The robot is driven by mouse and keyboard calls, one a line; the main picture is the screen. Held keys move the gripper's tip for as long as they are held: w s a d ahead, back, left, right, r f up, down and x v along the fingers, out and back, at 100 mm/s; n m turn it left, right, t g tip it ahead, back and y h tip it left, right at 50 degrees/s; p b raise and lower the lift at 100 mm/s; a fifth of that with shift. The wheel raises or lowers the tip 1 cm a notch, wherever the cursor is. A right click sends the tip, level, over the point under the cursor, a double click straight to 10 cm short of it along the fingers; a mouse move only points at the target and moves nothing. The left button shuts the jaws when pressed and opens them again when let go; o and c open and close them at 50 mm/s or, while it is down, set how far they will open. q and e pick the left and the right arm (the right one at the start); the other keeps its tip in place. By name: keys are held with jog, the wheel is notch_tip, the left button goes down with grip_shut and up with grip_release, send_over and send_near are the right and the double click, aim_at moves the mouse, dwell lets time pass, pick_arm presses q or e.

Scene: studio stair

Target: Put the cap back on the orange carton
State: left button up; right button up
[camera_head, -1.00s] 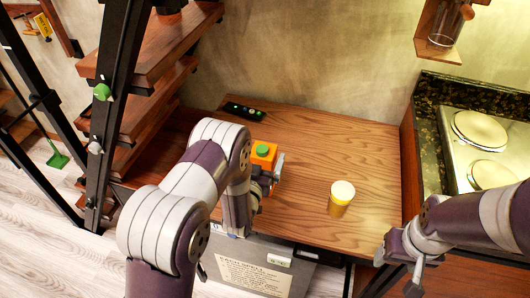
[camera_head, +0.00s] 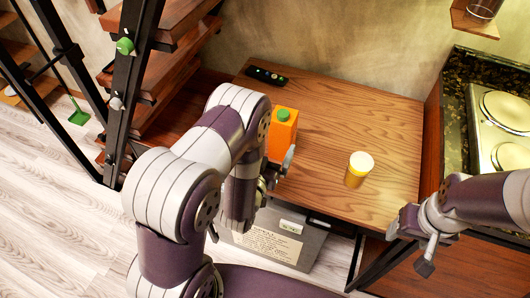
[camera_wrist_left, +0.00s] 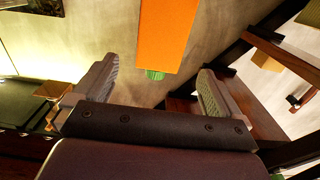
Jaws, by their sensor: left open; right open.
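The orange carton (camera_head: 284,133) stands upright on the wooden table. A green cap (camera_head: 284,115) sits on its top. In the left wrist view the carton (camera_wrist_left: 166,32) appears upside down, with the green cap (camera_wrist_left: 155,74) at its lower end. My left gripper (camera_head: 277,172) is open and empty on the near side of the carton, and its forearm hides part of the carton's left side. In the left wrist view its two fingers (camera_wrist_left: 155,88) are spread either side of the line to the carton. My right gripper (camera_head: 414,243) is open and empty in front of the table's near right edge.
A yellow jar with a pale lid (camera_head: 358,169) stands right of the carton. A black strip with buttons (camera_head: 266,75) lies at the back left. The stove (camera_head: 505,120) is at the right, wooden shelves (camera_head: 180,65) at the left. The table's right half is mostly clear.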

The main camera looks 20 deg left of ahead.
pick_arm(q)
jog(key=w+g, duration=0.2)
jog(key=shift+w+a+f+g, duration=0.1)
jog(key=shift+w+g, duration=0.1)
jog(key=shift+g, duration=0.2)
jog(key=shift+w+a+g, duration=0.1)
jog(key=shift+g, duration=1)
jog(key=s+a+r+g, duration=0.1)
jog(key=s+r+g, duration=0.2)
jog(key=s+g, duration=0.45)
jog(key=s+a+r+g, duration=0.1)
jog(key=s+r+g, duration=0.25)
jog(key=s, duration=0.75)
jog(key=shift+y, duration=0.3)
jog(key=r+p, duration=0.2)
jog(key=p, duration=0.1)
jog(key=r+p, duration=0.2)
jog(key=shift+w+d, duration=0.15)
jog(key=shift+d, duration=0.1)
